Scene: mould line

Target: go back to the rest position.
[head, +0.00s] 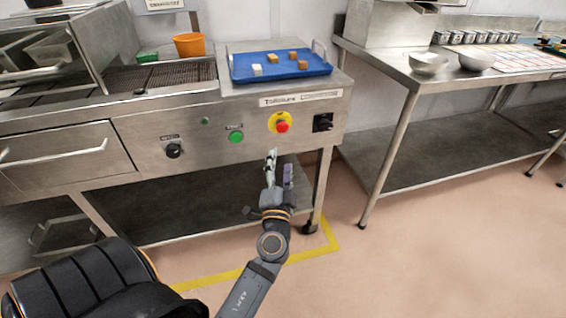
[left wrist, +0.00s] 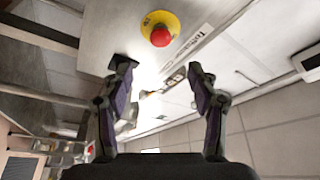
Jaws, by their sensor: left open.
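My left gripper (head: 280,172) is in front of the steel machine's front panel, below the red emergency stop button (head: 282,126). It points up towards the panel and holds nothing. In the left wrist view its two fingers (left wrist: 160,88) stand apart, with the red button (left wrist: 160,36) on its yellow plate beyond them, above the gap. The gripper looks apart from the panel, but the exact distance cannot be told. My right gripper does not show in either view.
The machine (head: 185,132) carries a blue tray (head: 240,76) with several small cubes and an orange bucket (head: 189,44). A green button (head: 236,136) and black knobs are on its panel. A steel table (head: 410,83) with bowls stands right. Floor (head: 450,240) is clear at front right.

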